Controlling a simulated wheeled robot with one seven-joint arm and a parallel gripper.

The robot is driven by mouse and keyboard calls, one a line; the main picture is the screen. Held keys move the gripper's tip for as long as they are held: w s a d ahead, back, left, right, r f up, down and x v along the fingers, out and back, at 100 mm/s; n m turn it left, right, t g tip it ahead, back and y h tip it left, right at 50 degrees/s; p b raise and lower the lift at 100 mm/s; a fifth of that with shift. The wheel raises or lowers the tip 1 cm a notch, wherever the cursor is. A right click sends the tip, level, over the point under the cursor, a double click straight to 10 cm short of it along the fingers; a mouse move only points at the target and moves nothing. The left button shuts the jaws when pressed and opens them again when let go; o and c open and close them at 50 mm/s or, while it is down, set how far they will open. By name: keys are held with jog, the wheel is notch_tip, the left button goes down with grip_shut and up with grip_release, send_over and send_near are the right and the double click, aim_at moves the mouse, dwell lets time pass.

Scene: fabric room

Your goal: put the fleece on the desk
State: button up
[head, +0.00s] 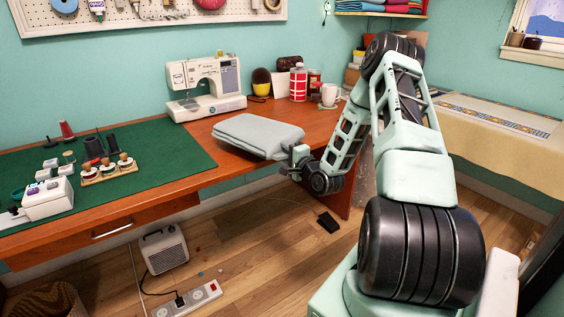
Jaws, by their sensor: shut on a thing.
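The fleece (256,135) is a folded, pale grey bundle at the right part of the wooden desk (205,128). It shows over the desktop near the front edge; I cannot tell whether it rests on the surface or is held just above it. My gripper (291,157) is shut on the near right corner of the fleece. My arm reaches in from the right, and the fingertips are partly hidden by the fleece and the wrist.
A white sewing machine (205,87) stands behind the fleece. A red tin (298,84) and a white mug (330,95) stand at the back right. A green mat (130,165) with spools covers the left. A heater (163,249) and a power strip (188,300) are on the floor.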

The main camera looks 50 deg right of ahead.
notch_tip(320, 180, down, 4)
jog(key=shift+r, duration=0.2)
jog(key=o, duration=1.1)
jog(key=shift+c, duration=0.2)
